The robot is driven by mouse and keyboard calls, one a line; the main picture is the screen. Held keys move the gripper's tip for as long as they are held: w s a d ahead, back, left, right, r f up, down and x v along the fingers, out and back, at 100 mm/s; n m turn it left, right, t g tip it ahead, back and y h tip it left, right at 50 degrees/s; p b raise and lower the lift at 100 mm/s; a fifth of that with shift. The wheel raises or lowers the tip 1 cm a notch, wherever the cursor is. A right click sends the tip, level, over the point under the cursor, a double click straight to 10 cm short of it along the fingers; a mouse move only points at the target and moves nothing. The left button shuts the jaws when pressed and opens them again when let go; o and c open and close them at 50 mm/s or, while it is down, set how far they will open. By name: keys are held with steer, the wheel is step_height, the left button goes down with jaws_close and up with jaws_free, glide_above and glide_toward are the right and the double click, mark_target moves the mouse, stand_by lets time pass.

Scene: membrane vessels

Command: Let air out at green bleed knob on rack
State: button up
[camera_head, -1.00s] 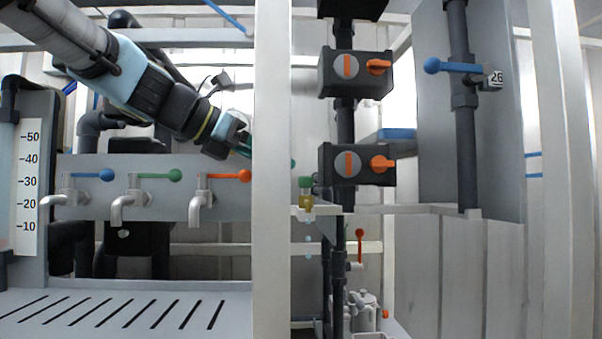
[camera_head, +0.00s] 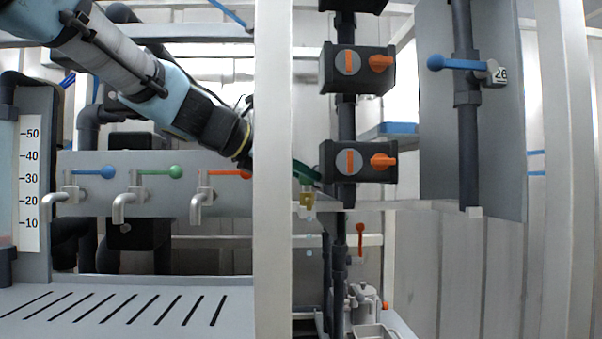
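The green bleed knob (camera_head: 306,181) sits on top of a small brass valve (camera_head: 307,200) just right of the white upright post. Pale drops (camera_head: 309,238) show below the valve. My arm reaches in from the upper left and passes behind the post, which hides most of my gripper. A dark green finger part of my gripper (camera_head: 305,170) shows right of the post, at the knob and overlapping it in view. I cannot tell whether it touches the knob, or whether the fingers are open or shut.
The white post (camera_head: 272,200) stands in front of my gripper. Black valve boxes with orange handles (camera_head: 358,162) are close on the right. Taps with blue, green and orange levers (camera_head: 147,175) line the panel at left. A grey pipe panel (camera_head: 495,130) is farther right.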

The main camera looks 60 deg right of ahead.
jaws_close()
steer(key=shift+w+d+m+g+y+p, duration=0.1)
steer(key=shift+w+m+g+y+p, duration=0.1)
steer(key=shift+m+g+y+p, duration=0.4)
steer(key=shift+r+m+g+y+p, duration=0.2)
steer(key=shift+m+g+y+p, duration=0.3)
steer(key=shift+m+g+p, duration=0.4)
steer(key=shift+f+m+g+y+p, duration=0.2)
steer(key=shift+m+g+y+p, duration=0.1)
steer(key=shift+m+g, duration=0.15)
